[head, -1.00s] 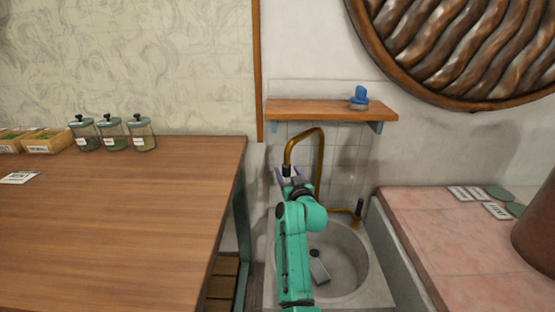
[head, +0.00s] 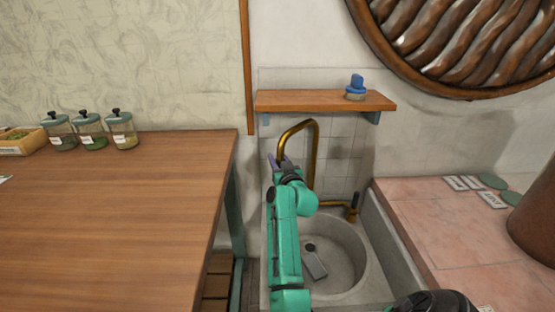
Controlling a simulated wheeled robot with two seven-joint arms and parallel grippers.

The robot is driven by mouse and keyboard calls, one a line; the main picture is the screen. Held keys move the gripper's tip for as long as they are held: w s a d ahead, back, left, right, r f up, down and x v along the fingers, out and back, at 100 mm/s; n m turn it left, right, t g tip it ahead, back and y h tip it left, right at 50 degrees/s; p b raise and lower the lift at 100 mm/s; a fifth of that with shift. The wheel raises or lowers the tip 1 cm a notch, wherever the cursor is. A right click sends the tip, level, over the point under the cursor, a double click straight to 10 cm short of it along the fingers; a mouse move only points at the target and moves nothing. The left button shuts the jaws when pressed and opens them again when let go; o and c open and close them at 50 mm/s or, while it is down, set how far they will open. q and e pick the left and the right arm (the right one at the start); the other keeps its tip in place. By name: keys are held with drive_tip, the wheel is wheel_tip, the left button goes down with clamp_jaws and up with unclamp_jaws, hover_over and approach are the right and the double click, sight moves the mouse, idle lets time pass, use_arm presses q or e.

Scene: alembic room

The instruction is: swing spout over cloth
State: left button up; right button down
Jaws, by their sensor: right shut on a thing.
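The brass gooseneck spout (head: 315,150) rises behind the sink (head: 366,270), and its arch reaches left toward the basin's left rear. My right gripper (head: 277,162) is at the spout's downturned end and shut on it; the tip is mostly hidden by the jaws and wrist. A small grey rectangular piece (head: 316,265), perhaps the cloth, lies in the basin beside a dark round spot. It is right of and nearer than the spout's end. My left gripper is not in view.
A wooden shelf (head: 300,101) with a blue-topped object (head: 355,86) hangs above the spout. A tap handle (head: 353,205) stands right of it. A wooden table (head: 110,220) is left, a pink tiled counter (head: 440,240) right.

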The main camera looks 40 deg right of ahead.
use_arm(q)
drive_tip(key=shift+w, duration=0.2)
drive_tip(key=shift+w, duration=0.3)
use_arm(e)
drive_tip(key=shift+f, duration=0.1)
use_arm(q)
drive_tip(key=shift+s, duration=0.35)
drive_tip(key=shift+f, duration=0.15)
